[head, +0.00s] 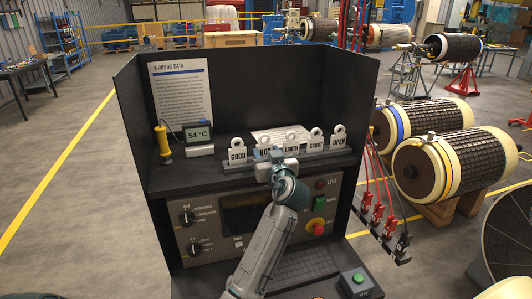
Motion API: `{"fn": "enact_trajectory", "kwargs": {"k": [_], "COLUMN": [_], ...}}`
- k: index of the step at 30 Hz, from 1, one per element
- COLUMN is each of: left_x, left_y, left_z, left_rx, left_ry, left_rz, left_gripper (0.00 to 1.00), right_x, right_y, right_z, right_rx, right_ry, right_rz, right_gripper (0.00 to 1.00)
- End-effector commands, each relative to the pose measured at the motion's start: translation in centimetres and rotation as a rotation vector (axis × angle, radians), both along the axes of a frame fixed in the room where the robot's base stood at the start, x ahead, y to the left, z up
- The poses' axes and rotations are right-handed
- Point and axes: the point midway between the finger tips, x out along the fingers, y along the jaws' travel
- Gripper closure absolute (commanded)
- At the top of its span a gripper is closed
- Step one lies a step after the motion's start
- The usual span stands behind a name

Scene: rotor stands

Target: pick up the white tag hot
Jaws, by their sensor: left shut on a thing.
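The white tag marked HOT (264,153) stands in a row of white tags on the rack at the back of the black test bench. It is second from the left, between the GOOD tag (237,156) and the EARTH tag (292,140). My left gripper (275,160) is at the HOT tag and shut on it. The gripper hides the tag's lower part, and I cannot tell if the tag is clear of the rack. My right gripper is not in view.
The SHORT tag (316,142) and OPEN tag (338,139) stand to the right. A 54 °C display (198,134) and a yellow probe (163,142) are at the left. Dark panels enclose the bench's back and sides. Red and black clips (378,214) hang at the right, near rotors (455,165).

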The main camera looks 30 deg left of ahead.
Motion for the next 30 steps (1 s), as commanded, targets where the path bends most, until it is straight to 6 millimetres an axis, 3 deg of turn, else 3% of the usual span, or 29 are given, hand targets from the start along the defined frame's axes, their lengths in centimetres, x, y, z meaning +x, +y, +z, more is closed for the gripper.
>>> {"fn": "enact_trajectory", "kwargs": {"k": [7,14,30], "left_x": [0.0,-0.1,-13.2], "left_y": [0.0,0.0,-1.9], "left_z": [0.4,3.2,4.3], "left_rx": [-0.003,-0.003,-0.003], "left_ry": [0.003,-0.003,-0.002], "left_rz": [0.001,0.000,-0.001], "left_gripper": [0.66,0.66,0.66], "right_x": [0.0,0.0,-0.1], "right_y": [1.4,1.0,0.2], "right_z": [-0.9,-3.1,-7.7], "right_rx": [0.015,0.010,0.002], "right_ry": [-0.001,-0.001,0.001], "right_rz": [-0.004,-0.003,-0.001], "right_gripper": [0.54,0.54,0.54]}}
